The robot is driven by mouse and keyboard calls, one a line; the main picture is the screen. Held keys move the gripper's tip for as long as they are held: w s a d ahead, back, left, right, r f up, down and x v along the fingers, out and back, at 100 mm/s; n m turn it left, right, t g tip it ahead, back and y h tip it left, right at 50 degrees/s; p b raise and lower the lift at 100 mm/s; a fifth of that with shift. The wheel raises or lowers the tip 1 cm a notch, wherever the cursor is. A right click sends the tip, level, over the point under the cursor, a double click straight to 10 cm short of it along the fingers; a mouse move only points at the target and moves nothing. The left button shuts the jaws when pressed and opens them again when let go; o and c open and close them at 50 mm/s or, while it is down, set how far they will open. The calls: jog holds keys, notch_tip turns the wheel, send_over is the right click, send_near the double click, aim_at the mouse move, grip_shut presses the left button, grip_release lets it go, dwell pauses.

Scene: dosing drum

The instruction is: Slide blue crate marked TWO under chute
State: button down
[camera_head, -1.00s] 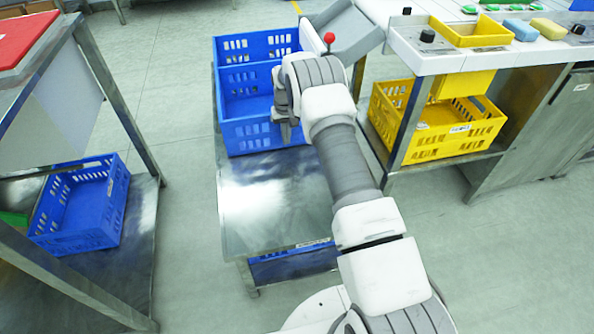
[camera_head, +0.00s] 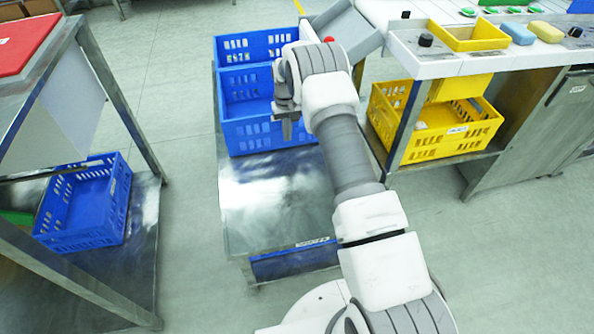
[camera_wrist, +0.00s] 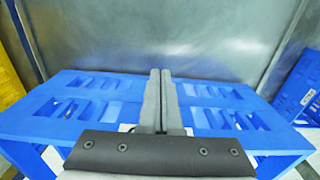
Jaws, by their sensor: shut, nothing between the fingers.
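Two blue crates stand one behind the other on a steel table in the head view: a front crate (camera_head: 250,133) and a rear crate (camera_head: 232,45). I cannot read a TWO mark on either. A grey sloping chute (camera_head: 349,30) is to the right of the rear crate, partly hidden by my arm. My gripper (camera_head: 287,128) is shut and empty, pointing down at the front crate's near right side. In the wrist view, my closed fingers (camera_wrist: 160,75) appear in front of a slotted blue crate wall (camera_wrist: 70,92); contact is unclear.
The table top (camera_head: 270,190) is bare in front of the front crate. A yellow crate (camera_head: 440,145) sits on a shelf under the counter at right. Another blue crate (camera_head: 85,205) lies on a low shelf at left. A red knob (camera_head: 329,40) shows just above my arm.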

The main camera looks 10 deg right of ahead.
notch_tip(320, 180, up, 9)
jog(key=p, duration=0.4)
jog(key=shift+f, duration=0.1)
dwell(0.3)
jog(key=s+p, duration=0.2)
jog(key=s, duration=0.7)
jog(key=shift+s, duration=0.4)
dwell(0.3)
